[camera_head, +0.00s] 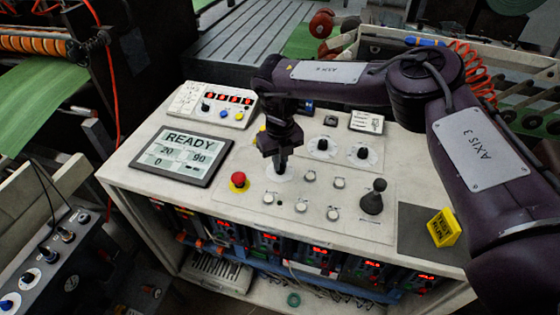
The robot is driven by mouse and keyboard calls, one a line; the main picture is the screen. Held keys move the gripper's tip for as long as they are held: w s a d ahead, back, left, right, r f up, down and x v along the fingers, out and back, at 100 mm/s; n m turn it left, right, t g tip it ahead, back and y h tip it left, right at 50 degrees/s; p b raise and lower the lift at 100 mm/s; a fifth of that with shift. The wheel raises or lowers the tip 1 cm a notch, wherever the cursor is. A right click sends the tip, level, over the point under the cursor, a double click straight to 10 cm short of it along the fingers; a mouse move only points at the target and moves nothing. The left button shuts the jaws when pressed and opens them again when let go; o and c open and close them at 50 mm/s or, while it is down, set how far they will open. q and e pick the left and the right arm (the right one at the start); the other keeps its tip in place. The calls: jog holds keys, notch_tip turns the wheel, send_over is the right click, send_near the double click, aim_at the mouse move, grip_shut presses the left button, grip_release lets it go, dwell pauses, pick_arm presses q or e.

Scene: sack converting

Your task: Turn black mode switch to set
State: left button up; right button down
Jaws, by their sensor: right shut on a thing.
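My right gripper (281,165) comes down from above onto the sloped white control panel (330,207). It is shut on a small control there, over a pale round plate (279,174). The fingers hide nearly all of that control, so its colour and pointing direction cannot be told; it stands where the black mode switch could be. Two other black knobs, a left one (322,144) and a right one (363,153), sit on round white plates behind and to the right. My left gripper is not in view.
A red mushroom button (239,181) stands close left of the gripper, beside a display reading READY (183,154). Several white buttons (311,176) and a black joystick (373,198) lie to the right. A yellow block (443,228) sits at the console's right end.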

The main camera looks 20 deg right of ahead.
jog(key=shift+r+n, duration=0.1)
jog(key=shift+n, duration=0.3)
jog(key=c, duration=1.5)
grip_release()
notch_tip(320, 180, up, 7)
jog(key=shift+f+b, duration=0.2)
jog(key=shift+b, duration=0.95)
jog(key=shift+r, duration=0.6)
